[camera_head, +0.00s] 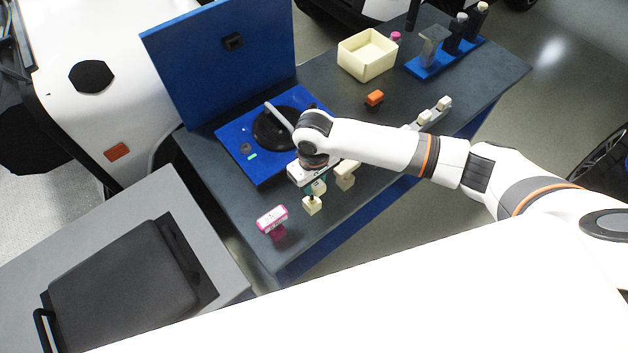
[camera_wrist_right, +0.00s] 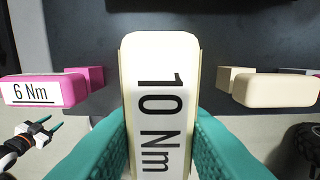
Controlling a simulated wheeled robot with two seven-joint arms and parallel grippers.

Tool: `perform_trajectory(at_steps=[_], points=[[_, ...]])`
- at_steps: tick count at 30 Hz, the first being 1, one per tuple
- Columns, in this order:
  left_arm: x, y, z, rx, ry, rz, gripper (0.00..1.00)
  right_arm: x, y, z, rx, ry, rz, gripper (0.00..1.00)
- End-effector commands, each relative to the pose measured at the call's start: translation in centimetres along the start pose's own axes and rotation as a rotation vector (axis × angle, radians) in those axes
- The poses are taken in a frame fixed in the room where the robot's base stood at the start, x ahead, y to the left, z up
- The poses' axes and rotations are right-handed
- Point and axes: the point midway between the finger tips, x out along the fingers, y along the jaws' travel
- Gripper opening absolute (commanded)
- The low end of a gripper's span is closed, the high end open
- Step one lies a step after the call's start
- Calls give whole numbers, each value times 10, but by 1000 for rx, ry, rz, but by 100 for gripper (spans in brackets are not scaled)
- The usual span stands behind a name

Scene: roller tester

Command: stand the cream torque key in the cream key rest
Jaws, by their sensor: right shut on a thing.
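The cream torque key (camera_wrist_right: 160,90), marked "10 Nm", is between the teal fingers of my right gripper (camera_head: 318,187). The gripper is shut on it, and the label faces the wrist camera. In the head view a small cream block (camera_head: 312,206) shows just under the gripper. I cannot tell whether it is the key's lower part or the cream key rest, nor whether they touch. Another cream piece (camera_head: 346,172) stands just to the right; it also shows in the wrist view (camera_wrist_right: 275,89). My left gripper (camera_wrist_right: 50,128) appears small and open at the wrist view's lower left.
A pink "6 Nm" key (camera_head: 272,218) stands left of the gripper. Behind is a blue tester (camera_head: 235,145) with a raised lid. An orange block (camera_head: 374,97), a cream bin (camera_head: 367,70) and a blue rack (camera_head: 425,68) stand farther back on the dark table (camera_head: 320,85).

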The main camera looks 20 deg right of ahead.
Motion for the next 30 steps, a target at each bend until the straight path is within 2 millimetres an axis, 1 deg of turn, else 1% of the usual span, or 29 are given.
perform_trajectory(at_steps=[30], points=[[13,0,-1,0,0,0,49,31,1,0,0,-1,1,0]])
